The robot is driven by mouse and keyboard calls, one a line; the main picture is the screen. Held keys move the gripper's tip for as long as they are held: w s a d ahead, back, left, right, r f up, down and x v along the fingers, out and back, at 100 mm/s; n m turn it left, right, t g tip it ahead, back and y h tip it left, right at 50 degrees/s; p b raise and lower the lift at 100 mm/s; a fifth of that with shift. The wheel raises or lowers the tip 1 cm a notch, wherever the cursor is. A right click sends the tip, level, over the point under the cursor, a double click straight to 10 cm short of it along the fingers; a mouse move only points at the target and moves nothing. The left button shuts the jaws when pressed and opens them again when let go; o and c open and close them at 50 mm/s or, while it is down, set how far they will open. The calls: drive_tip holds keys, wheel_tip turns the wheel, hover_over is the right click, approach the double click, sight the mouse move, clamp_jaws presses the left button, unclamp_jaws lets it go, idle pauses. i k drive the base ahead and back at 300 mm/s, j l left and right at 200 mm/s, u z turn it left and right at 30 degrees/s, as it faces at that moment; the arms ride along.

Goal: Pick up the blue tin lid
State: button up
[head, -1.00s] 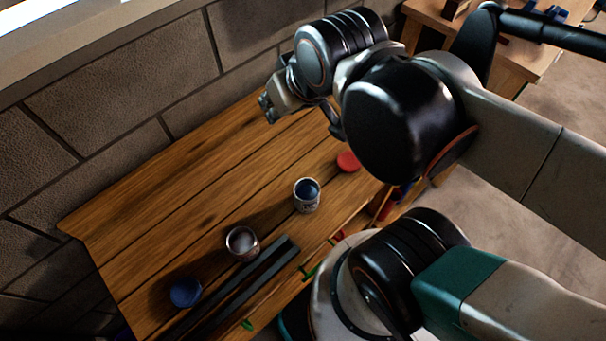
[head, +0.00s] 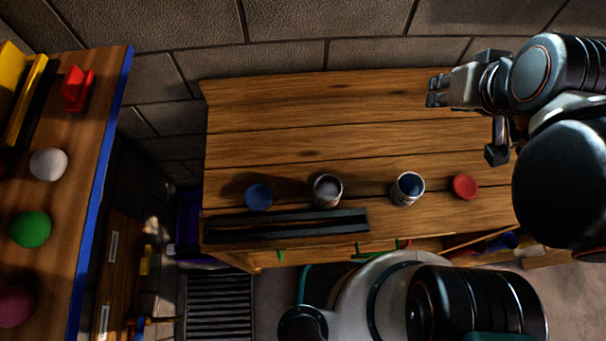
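The blue tin lid (head: 258,196) is a round blue disc lying on the wooden bench (head: 290,110), near its left end and just behind a long dark rail. My gripper (head: 465,118) is over the right part of the bench, far to the right of the lid. Its two fingers are spread apart, with nothing between them. An open tin with pale contents (head: 327,190) stands right of the lid.
The long dark rail (head: 290,226) lies along the bench's front edge. At left is another wooden surface with a blue edge (head: 101,190), holding a white ball (head: 48,164), a green ball (head: 30,229) and a red object (head: 76,88). A block wall (head: 340,22) stands behind. The rear bench is clear.

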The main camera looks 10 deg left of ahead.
sight(259, 196)
drive_tip(key=u, duration=1.75)
drive_tip(key=z, duration=1.85)
drive_tip(key=k+j+u, duration=0.65)
drive_tip(key=l+u, duration=0.2)
drive_tip(key=u, duration=0.6)
drive_tip(key=j+u, duration=0.15)
drive_tip(key=i+l, duration=0.05)
